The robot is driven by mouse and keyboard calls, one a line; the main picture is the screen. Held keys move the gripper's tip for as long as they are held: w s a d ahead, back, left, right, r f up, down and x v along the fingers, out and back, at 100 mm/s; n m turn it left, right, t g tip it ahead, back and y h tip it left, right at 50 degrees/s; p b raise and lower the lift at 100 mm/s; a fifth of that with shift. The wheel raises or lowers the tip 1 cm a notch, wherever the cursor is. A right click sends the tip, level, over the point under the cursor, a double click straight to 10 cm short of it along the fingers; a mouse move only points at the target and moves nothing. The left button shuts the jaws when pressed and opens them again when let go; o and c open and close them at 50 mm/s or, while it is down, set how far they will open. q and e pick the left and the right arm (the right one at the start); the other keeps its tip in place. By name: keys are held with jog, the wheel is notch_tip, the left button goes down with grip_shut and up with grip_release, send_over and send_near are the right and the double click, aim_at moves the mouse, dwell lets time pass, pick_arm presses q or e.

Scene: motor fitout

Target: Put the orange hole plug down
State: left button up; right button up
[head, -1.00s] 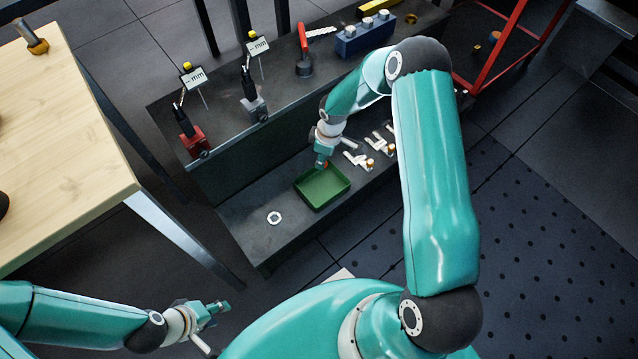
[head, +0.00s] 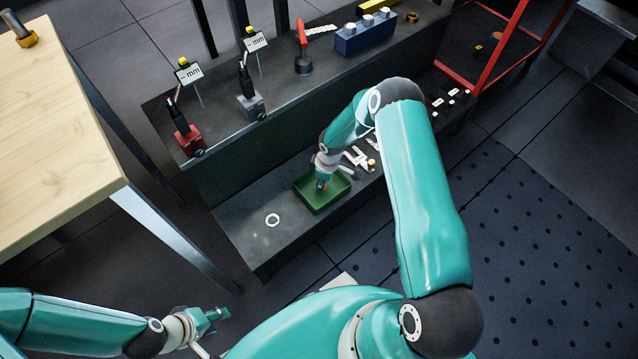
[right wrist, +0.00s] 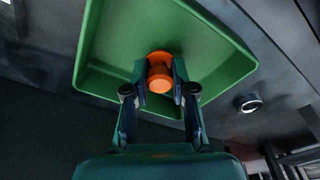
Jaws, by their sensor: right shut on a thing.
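The orange hole plug (right wrist: 160,74) is between the fingertips of my right gripper (right wrist: 159,76), which is shut on it. In the right wrist view the plug is in front of the green tray (right wrist: 215,50), over its inside. I cannot tell whether it touches the tray floor. In the head view the green tray (head: 322,205) stands on the lower shelf, with my right gripper (head: 321,184) at its back part and a bit of orange showing at the tips. My left gripper (head: 219,314) is at the lower left, away from the shelf, and looks empty; its finger gap is unclear.
A white ring (head: 272,220) lies on the lower shelf (head: 250,240) left of the tray. White fittings (head: 357,158) lie to its right. The upper shelf holds dial gauges on stands (head: 250,105) and a blue block (head: 364,37). A wooden table (head: 60,150) stands at the left.

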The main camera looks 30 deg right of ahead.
aim_at(326, 187)
jog(key=o, duration=0.9)
jog(key=shift+o, duration=0.2)
jog(key=shift+r, duration=0.1)
notch_tip(326, 187, up, 11)
jog(key=s+p, duration=0.1)
jog(key=p, duration=0.2)
jog(key=s+a+m+y, duration=0.3)
jog(key=s+a+m, duration=0.6)
jog(key=s+a, duration=1.1)
jog(key=shift+r+m+g, duration=0.3)
jog(key=shift+r, duration=0.15)
